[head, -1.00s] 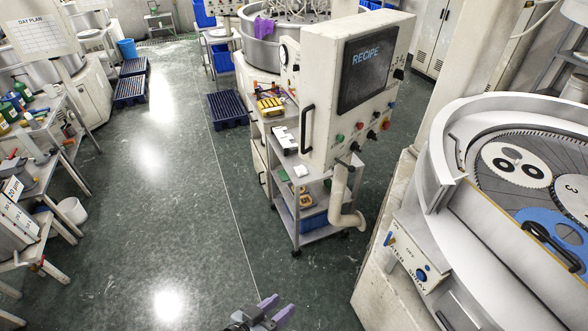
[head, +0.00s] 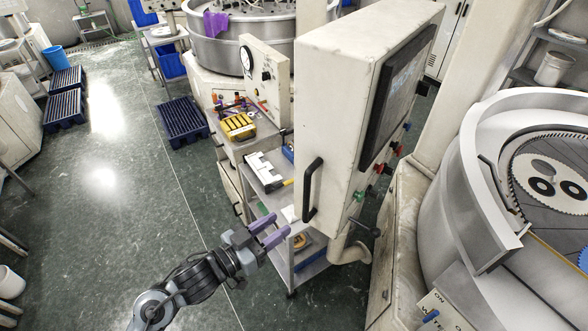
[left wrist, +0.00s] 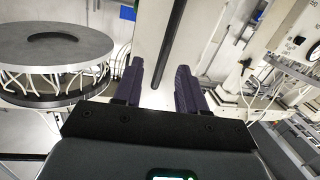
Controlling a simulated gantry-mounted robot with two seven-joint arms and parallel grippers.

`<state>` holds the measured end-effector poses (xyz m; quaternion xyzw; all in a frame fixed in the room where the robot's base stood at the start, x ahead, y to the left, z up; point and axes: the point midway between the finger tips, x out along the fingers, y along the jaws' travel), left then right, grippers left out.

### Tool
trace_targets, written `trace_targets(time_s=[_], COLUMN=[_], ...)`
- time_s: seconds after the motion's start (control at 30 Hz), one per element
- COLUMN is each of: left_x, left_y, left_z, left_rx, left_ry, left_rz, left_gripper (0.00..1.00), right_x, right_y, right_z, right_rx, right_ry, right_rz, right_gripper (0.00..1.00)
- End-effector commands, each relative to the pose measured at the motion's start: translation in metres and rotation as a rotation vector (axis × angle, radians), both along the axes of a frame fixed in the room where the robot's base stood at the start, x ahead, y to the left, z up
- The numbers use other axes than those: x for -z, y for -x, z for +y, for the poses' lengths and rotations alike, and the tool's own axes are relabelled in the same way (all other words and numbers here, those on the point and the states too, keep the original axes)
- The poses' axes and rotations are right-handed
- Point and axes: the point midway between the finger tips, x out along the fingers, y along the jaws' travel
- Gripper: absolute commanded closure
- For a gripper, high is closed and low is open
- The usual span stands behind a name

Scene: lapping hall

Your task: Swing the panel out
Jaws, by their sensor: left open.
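The panel (head: 335,110) is a tall off-white control box with a dark screen (head: 395,95) on its right-hand face and coloured knobs below it. A black bar handle (head: 313,190) stands upright on its near left face. My left gripper (head: 279,225), with purple fingers, is open and empty just left of and below the handle, apart from it. In the left wrist view the fingers (left wrist: 160,80) are spread, and the dark handle bar (left wrist: 170,42) shows beyond them, slightly tilted, against the pale panel. My right gripper is in neither view.
A trolley (head: 275,195) with tools and a yellow item stands left of and behind the panel. A pale pipe (head: 350,253) is below the panel. A round lapping machine (head: 460,190) fills the right.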

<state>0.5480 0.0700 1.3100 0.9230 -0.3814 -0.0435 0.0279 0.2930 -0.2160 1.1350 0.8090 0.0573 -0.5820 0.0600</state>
Motion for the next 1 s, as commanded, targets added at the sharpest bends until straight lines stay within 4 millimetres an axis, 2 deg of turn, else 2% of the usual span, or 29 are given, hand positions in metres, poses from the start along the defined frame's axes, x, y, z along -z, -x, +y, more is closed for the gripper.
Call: trace_targets(time_s=[0.2, 0.37, 1.0], left_x=[-0.027, -0.039, -0.04], left_y=[-0.016, -0.026, -0.089], left_z=[0.004, -0.001, -0.064], left_rx=[-0.001, -0.002, -0.002], left_ry=[-0.018, -0.017, -0.017], left_rz=[-0.08, -0.103, -0.102], left_gripper=[0.59, 0.59, 0.59], right_x=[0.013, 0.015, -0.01], right_y=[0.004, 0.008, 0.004], right_z=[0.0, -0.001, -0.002], right_rx=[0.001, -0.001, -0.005], right_ry=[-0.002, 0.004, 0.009], right_rz=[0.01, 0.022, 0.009], right_gripper=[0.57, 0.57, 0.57])
